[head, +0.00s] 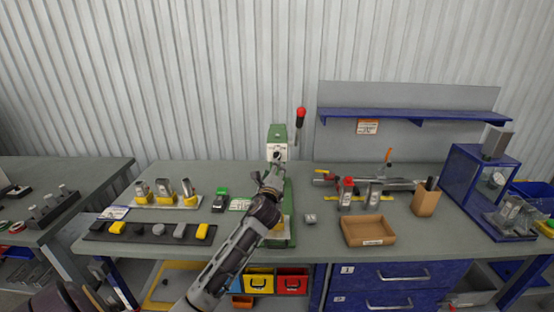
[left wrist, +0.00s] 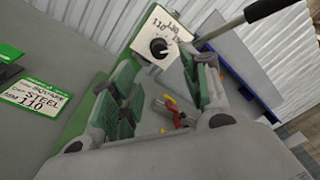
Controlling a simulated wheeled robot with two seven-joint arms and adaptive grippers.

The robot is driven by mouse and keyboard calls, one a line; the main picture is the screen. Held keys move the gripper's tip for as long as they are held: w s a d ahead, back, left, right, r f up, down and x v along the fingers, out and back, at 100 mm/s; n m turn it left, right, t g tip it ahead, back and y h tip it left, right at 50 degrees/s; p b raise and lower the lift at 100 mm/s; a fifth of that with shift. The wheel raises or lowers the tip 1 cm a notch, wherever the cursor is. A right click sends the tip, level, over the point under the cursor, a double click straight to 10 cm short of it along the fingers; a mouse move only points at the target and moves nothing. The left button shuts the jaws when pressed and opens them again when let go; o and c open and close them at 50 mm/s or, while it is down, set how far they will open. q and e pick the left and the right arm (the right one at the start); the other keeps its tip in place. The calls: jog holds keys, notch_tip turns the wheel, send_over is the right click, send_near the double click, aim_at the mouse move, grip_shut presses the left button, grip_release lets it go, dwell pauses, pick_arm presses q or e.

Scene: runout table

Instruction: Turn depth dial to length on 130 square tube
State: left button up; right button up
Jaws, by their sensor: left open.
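The green machine (head: 278,133) stands at the middle of the bench. Its white dial plate (head: 277,153) faces me and carries a black dial (left wrist: 160,47). In the left wrist view several numbers are printed along the plate's upper right, the first reading 110; the others are partly blurred. I cannot tell where the dial points. My left gripper (left wrist: 156,72) is open and empty, its green-padded fingers short of the dial and apart from it. It also shows in the head view (head: 267,181), just below the dial plate. My right gripper is not in view.
A green-edged card (left wrist: 35,95) reading "SQUARE", "STEEL" and 110 lies left of the machine. The red-knobbed lever (head: 300,117) rises at upper right.

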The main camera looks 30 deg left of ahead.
aim_at(277, 156)
pick_arm(q)
jog(key=p+x, duration=0.1)
jog(key=x, duration=0.8)
jog(key=shift+w, duration=0.35)
jog(key=shift+a, duration=0.15)
jog(key=c, duration=1)
